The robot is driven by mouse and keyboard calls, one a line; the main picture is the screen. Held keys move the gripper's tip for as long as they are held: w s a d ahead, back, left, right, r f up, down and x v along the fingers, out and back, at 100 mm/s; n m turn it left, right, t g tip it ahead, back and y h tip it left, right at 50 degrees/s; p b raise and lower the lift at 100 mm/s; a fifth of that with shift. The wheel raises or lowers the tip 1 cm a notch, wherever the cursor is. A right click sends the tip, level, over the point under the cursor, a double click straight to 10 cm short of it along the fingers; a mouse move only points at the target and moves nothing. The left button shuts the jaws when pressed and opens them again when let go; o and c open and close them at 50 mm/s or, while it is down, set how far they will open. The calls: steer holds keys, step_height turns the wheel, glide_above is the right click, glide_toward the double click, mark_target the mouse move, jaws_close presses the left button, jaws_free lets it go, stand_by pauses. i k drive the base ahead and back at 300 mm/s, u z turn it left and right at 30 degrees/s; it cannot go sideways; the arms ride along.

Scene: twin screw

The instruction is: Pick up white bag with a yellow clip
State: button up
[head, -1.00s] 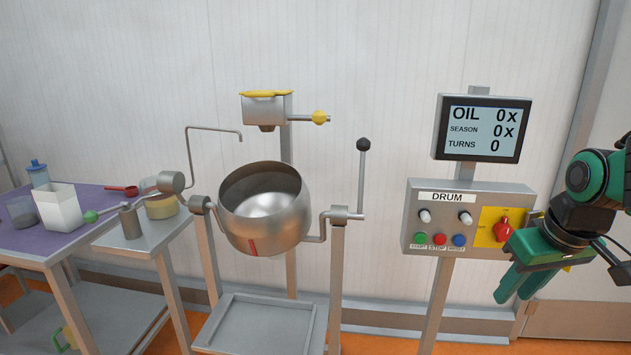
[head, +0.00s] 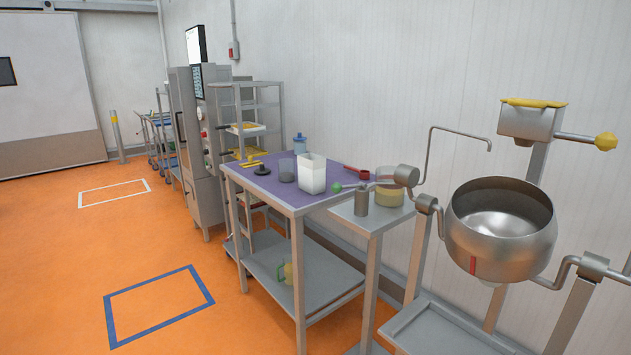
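A white open-topped bag or box (head: 312,174) stands upright on the purple-topped table (head: 268,182). I cannot make out a yellow clip on it. A small yellow item (head: 250,163) lies at the table's far left corner; its shape is too small to tell. My gripper is out of view.
A grey cup (head: 286,171), a blue-lidded container (head: 300,143) and a red scoop (head: 356,172) are near the white one. A side stand (head: 343,210) holds a metal cylinder and a yellowish tub. The metal drum (head: 500,228) stands at right. Open orange floor (head: 80,260) lies left.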

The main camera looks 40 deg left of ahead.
mark_target(312, 167)
steer(key=u, duration=1.55)
